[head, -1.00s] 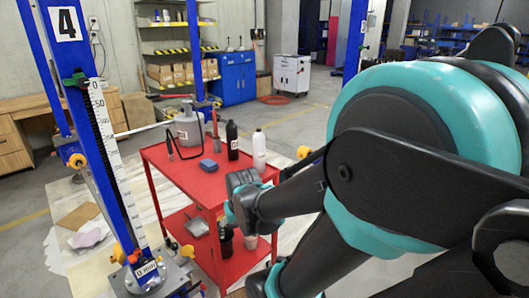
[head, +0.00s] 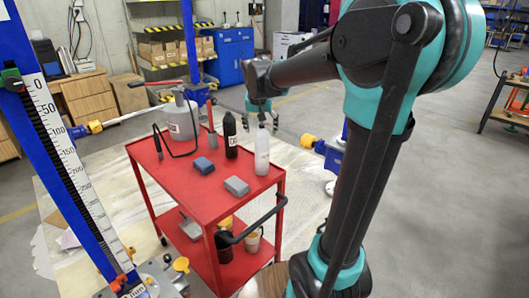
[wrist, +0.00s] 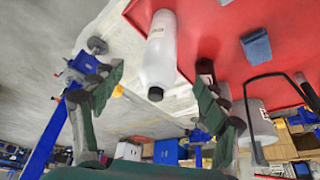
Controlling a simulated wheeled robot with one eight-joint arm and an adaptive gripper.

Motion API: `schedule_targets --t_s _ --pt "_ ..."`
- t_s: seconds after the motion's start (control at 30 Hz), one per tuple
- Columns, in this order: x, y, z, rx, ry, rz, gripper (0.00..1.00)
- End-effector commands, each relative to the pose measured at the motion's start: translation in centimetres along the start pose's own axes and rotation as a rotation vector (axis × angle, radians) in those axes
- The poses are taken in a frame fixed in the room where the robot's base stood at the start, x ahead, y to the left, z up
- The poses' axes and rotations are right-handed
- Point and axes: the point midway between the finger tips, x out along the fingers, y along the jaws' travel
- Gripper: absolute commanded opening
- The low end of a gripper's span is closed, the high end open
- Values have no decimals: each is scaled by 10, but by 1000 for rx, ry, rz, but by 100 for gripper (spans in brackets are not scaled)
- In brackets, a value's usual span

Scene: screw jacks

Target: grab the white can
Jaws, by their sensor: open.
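The white can (head: 262,152), a tall bottle shape with a dark cap, stands upright at the right corner of the red cart's top. In the wrist view the white can (wrist: 160,52) appears upside down, in the gap between my two fingers. My gripper (head: 262,119) is open and empty, at about cap height, on the far side of the can. In the wrist view my gripper (wrist: 160,78) has its fingers spread to either side of the can, with no clear contact. The exact distance to the can is hard to tell.
The red cart (head: 171,204) also holds a black bottle (head: 231,135), a blue block (head: 203,166), a grey block (head: 236,187) and a large grey-white canister (head: 183,119) with a hose. A blue post (head: 62,160) stands left. Open floor lies to the right.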

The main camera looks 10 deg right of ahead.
Motion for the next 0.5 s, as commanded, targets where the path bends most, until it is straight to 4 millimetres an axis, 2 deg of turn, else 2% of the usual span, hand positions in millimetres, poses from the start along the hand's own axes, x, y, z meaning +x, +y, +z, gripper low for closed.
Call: schedule_targets --t_s 0.1,0.3,0.5 --pt "25 0 0 0 0 0 74" --pt "58 0 0 0 0 0 74" --pt "71 0 0 0 0 0 74"
